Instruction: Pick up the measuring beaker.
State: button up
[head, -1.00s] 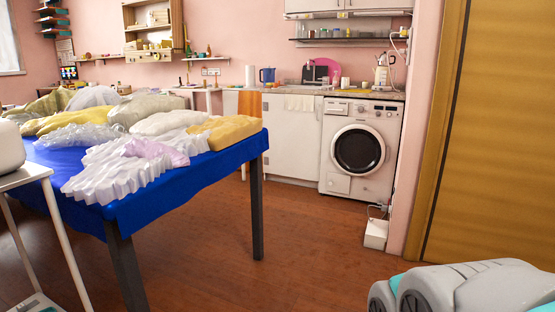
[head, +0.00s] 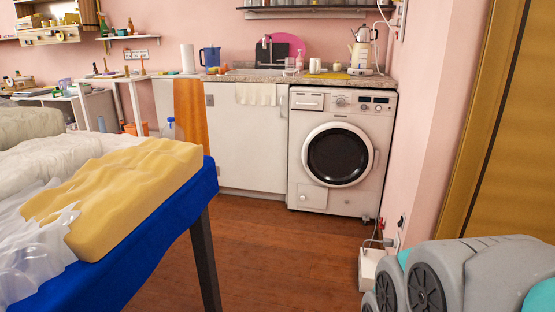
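A blue, see-through jug with a handle (head: 210,57) stands upright on the counter by the back wall, left of the sink. It looks like the measuring beaker, but it is too small to make out any markings. A white cylinder (head: 188,58) stands just left of it. My gripper does not show; only a grey and teal part of my arm fills the lower right corner.
A blue-covered table (head: 160,235) with folded cloths is close on the left. A white washing machine (head: 342,150) stands under the counter (head: 270,76). A white box with a cable (head: 372,268) sits on the floor near the right wall. Brown floor between table and machine is clear.

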aim_at(290, 61)
jog(key=i+l+u, duration=0.1)
jog(key=i, duration=0.4)
jog(key=i+l+u, duration=0.1)
jog(key=i, duration=0.4)
jog(key=i+l+u, duration=0.15)
jog(key=i, duration=0.35)
jog(key=i+l+u, duration=0.1)
jog(key=i+l, duration=0.2)
jog(key=i, duration=0.2)
